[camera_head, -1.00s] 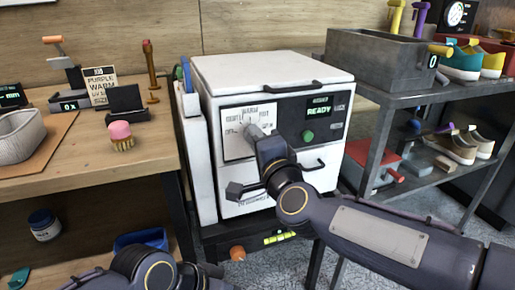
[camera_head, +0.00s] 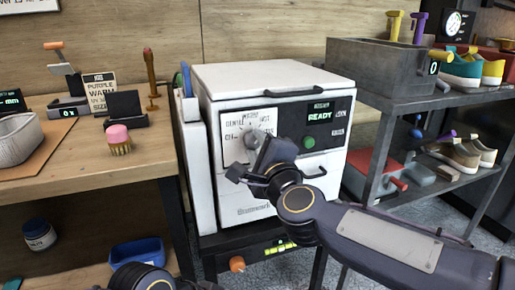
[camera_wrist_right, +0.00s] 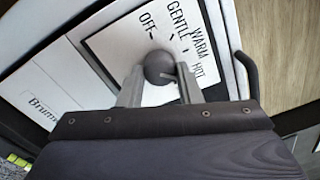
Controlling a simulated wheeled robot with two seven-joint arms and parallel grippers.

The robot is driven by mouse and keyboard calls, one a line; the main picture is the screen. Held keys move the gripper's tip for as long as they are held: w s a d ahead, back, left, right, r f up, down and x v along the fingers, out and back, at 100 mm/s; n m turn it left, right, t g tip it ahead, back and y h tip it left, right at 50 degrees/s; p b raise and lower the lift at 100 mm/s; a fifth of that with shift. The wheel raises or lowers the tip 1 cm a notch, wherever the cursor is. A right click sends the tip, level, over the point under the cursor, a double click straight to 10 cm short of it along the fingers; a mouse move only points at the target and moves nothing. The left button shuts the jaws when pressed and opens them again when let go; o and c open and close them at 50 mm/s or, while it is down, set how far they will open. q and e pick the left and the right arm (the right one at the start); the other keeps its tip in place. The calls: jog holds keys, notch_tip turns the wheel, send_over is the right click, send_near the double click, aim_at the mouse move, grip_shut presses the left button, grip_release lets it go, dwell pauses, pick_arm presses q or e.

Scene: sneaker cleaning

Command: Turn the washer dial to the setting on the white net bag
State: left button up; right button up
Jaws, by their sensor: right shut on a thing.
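The white washer (camera_head: 272,80) stands in the middle of the head view, its display reading READY. Its round grey dial (camera_head: 252,137) sits on a white plate with OFF, GENTLE, WARM and HOT around it. My right gripper (camera_wrist_right: 160,82) is shut on the dial (camera_wrist_right: 161,66), one finger on each side. I cannot tell exactly which mark the dial points to. A white net-textured bag or basket (camera_head: 18,140) is at the left edge on the bench. A sign (camera_head: 101,94) behind reads PURPLE WARM. My left gripper is out of view.
A wooden bench (camera_head: 75,168) with a brush (camera_head: 118,140) and a black stand stands left of the washer. A metal shelf on the right holds a grey bin (camera_head: 375,70) and shoes. A handle (camera_head: 292,92) sticks out above the dial panel.

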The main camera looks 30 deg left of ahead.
jog(key=o, duration=1)
jog(key=shift+c, duration=0.2)
jog(key=v, duration=0.7)
jog(key=shift+s+d, duration=0.25)
jog(key=shift+d, duration=0.05)
